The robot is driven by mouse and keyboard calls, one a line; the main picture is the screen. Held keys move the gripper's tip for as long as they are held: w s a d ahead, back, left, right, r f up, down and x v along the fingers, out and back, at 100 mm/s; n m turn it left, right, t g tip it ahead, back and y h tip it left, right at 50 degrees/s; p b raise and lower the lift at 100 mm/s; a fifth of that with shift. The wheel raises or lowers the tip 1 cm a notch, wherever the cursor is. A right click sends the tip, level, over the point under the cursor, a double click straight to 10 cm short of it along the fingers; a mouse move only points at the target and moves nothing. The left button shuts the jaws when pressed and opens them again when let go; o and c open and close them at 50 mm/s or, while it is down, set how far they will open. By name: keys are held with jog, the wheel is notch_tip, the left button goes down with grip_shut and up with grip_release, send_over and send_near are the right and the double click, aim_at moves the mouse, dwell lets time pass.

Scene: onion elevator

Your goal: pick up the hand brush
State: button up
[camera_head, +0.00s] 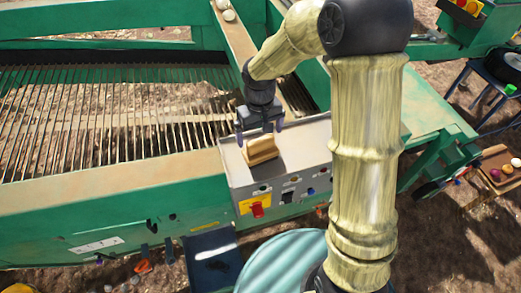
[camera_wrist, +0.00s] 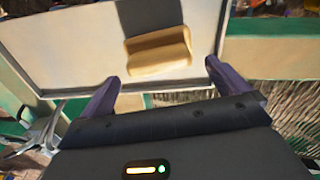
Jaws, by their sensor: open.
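The hand brush (camera_head: 261,149) shows as a tan, wooden-looking block with a lengthwise groove. It lies on top of the grey metal control box (camera_head: 232,165). In the wrist view the brush (camera_wrist: 157,52) lies on the box's pale top, ahead of and between my fingers. My gripper (camera_head: 260,138) is above the box, close to the brush in the head view. In the wrist view my gripper (camera_wrist: 163,75) has its two purple-grey fingers wide apart with nothing between them. The brush appears apart from both fingers. Its underside is hidden.
The control box front carries a red switch on a yellow plate (camera_head: 256,208) and several knobs. A green machine frame (camera_head: 120,220) with a slatted bed (camera_head: 100,115) lies left. A ribbed pale-green round surface (camera_head: 285,262) is below. A tray with onions (camera_head: 499,171) stands at right.

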aim_at(260, 139)
jog(key=shift+w+f+p, duration=0.1)
jog(key=shift+f+p, duration=0.9)
jog(key=shift+f, duration=1.35)
jog(key=c, duration=1)
notch_tip(260, 139, up, 10)
jog(key=b, duration=0.3)
jog(key=shift+r, duration=0.1)
